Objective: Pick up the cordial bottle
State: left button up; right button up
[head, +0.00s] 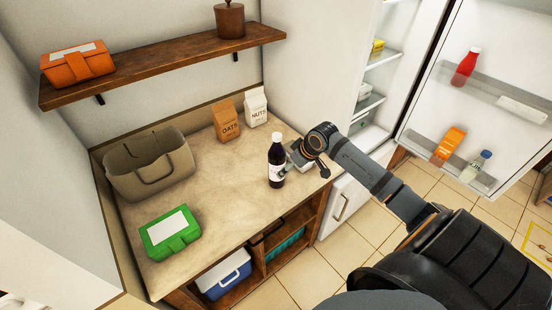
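The cordial bottle (277,165), dark with a white cap and a pale label, stands upright near the front right edge of the countertop (225,190). My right gripper (292,155) reaches in from the right and is at the bottle's right side, at about label height. Its fingertips are partly hidden by the bottle and the wrist, so I cannot tell whether they touch it or how far apart they are. My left gripper is not in view.
A beige basket (150,170), a green case (170,233), an oats bag (226,121) and a nuts carton (256,107) stand on the counter. A wall shelf (165,68) hangs above. An open fridge (375,90) is at right. The counter's middle is clear.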

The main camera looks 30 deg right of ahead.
aim_at(281, 151)
notch_tip(281, 151, up, 9)
jog(key=w+d, duration=0.2)
jog(key=shift+n, duration=0.3)
jog(key=x, duration=0.2)
jog(key=p+x, duration=0.1)
jog(key=x, duration=0.2)
jog(key=shift+a+f+p, duration=0.3)
jog(key=shift+f+p, duration=0.05)
jog(key=shift+p, duration=0.05)
jog(key=shift+w, duration=0.1)
jog(key=shift+w+a+f+y+p, duration=0.3)
jog(key=shift+w+a+f+p, duration=0.45)
jog(key=shift+p, duration=0.45)
jog(key=x, duration=0.3)
jog(key=shift+d, duration=0.3)
jog(key=shift+s, duration=0.2)
jog(key=c, duration=1.7)
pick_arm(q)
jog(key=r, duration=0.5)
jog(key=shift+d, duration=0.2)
pick_arm(e)
jog(key=shift+w+r, duration=0.1)
jog(key=shift+w, duration=0.05)
grip_shut()
